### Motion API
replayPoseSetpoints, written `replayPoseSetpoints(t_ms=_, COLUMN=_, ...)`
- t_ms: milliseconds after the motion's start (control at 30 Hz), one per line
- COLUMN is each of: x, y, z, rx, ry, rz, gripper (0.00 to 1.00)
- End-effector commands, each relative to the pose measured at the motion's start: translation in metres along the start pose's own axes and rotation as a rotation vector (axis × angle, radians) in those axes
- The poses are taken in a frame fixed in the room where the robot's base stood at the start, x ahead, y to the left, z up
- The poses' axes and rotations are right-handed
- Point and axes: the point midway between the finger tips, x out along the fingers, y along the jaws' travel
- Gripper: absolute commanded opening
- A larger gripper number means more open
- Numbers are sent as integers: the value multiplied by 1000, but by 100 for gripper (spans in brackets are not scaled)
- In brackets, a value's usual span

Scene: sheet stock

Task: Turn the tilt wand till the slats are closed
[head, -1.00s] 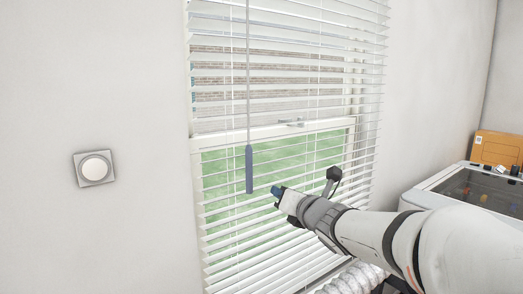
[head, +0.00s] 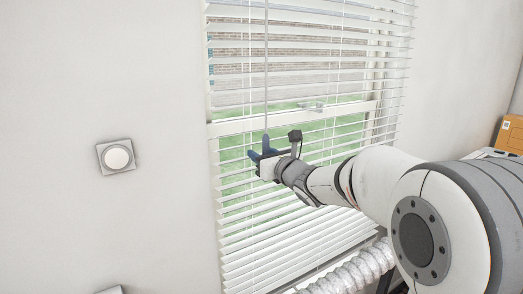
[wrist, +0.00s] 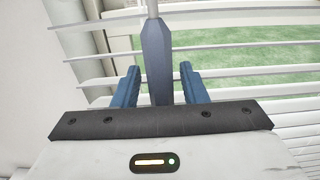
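The tilt wand hangs in front of the window blind. Its thin rod (head: 266,60) runs down to a blue-grey handle (wrist: 156,62). My gripper (wrist: 160,85) is open, with one blue finger on each side of the handle and a gap on both sides. The handle's lower end is hidden behind the gripper body in the wrist view. In the head view my gripper (head: 258,155) is at the handle. The white slats (head: 290,225) are tilted open, and green lawn and a brick wall show between them.
A square switch plate with a round knob (head: 117,157) is on the wall to the left. A silver ribbed duct (head: 355,272) lies below the blind. An orange box (head: 511,134) stands at the far right.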

Motion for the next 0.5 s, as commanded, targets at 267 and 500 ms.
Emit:
replayPoseSetpoints(t_ms=267, x=2, y=-1, z=-1, rx=1, ry=1, rz=-1, gripper=39)
replayPoseSetpoints(t_ms=500, x=2, y=-1, z=-1, rx=1, ry=1, rz=-2, gripper=21)
